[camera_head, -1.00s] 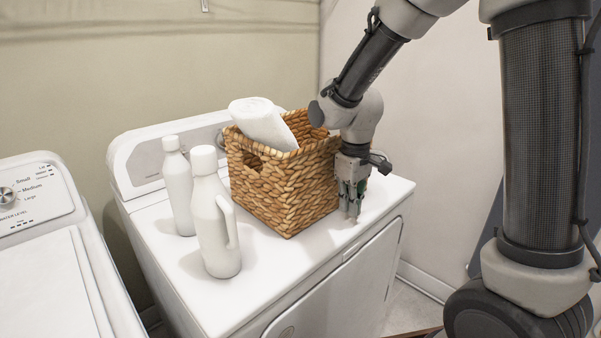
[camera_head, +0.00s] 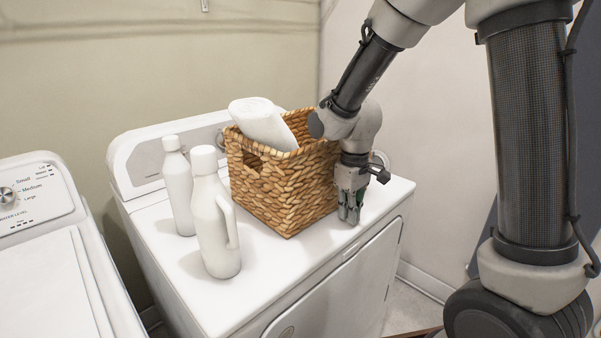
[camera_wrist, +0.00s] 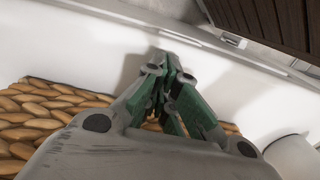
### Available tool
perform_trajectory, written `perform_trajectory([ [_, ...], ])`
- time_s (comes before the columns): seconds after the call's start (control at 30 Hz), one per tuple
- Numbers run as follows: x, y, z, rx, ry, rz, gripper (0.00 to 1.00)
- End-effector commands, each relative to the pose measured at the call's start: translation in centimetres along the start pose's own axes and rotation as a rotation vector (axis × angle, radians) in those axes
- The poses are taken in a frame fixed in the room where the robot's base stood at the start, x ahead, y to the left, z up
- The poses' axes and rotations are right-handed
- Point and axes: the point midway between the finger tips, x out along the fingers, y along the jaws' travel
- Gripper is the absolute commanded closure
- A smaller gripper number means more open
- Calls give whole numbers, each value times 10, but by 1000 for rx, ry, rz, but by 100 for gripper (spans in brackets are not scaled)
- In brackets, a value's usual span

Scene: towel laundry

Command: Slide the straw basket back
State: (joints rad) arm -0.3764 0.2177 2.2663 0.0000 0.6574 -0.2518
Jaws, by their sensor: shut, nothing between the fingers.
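Whether the fingers touch the basket is hard to tell.
Two white bottles (camera_head: 216,222) (camera_head: 178,190) stand left of the basket. The dryer top (camera_head: 275,262) is clear in front, and its control panel (camera_head: 150,158) rises behind. A washer (camera_head: 45,255) stands at the left. A wall is close on the right.

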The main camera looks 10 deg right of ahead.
Motion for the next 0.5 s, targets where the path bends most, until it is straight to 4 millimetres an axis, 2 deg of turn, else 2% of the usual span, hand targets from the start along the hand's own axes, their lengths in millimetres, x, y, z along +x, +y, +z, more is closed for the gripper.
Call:
perform_trajectory([
  [0.23, 0, 0, -3, 0, 0, 0, 100],
  [0.5, 0, 1, -19, -1, -1, 0, 100],
])
